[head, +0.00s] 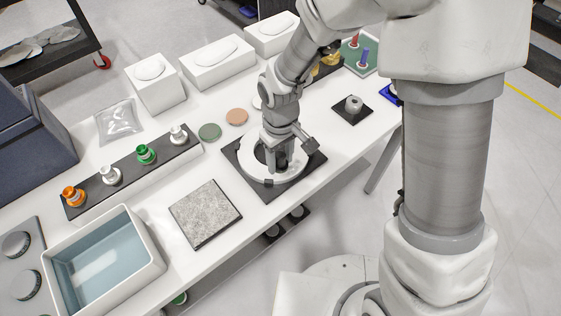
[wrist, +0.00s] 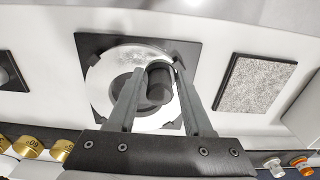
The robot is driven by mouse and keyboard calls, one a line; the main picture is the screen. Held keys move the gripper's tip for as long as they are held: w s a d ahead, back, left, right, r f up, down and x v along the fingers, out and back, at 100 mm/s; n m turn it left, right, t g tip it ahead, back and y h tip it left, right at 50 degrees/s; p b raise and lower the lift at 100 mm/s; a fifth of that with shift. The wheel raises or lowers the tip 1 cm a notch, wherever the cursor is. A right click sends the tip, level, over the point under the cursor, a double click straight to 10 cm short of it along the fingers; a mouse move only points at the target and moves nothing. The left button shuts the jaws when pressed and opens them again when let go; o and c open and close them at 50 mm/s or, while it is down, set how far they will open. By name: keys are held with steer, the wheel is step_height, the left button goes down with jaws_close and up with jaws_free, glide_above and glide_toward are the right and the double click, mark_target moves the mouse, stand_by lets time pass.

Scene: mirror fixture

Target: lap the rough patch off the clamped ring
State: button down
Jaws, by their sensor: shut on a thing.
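The pale ring (head: 250,163) lies flat on a black square plate (head: 269,194) near the table's front edge. It also shows in the wrist view (wrist: 101,85), with a mottled, shiny area on its upper part; I cannot tell exactly where the rough patch begins and ends. My gripper (head: 279,160) points down over the ring. In the wrist view its two fingers (wrist: 160,72) are shut on a dark grey cylindrical tool (wrist: 159,88). The tool is over the ring's inner and right side. Its lower end is partly hidden, so contact is unclear.
A speckled grey slab (head: 206,214) and a white-rimmed basin (head: 152,266) are to the left.

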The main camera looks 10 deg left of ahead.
mark_target(281, 154)
steer(key=shift+r+p, duration=1)
steer(key=shift+r, duration=0.75)
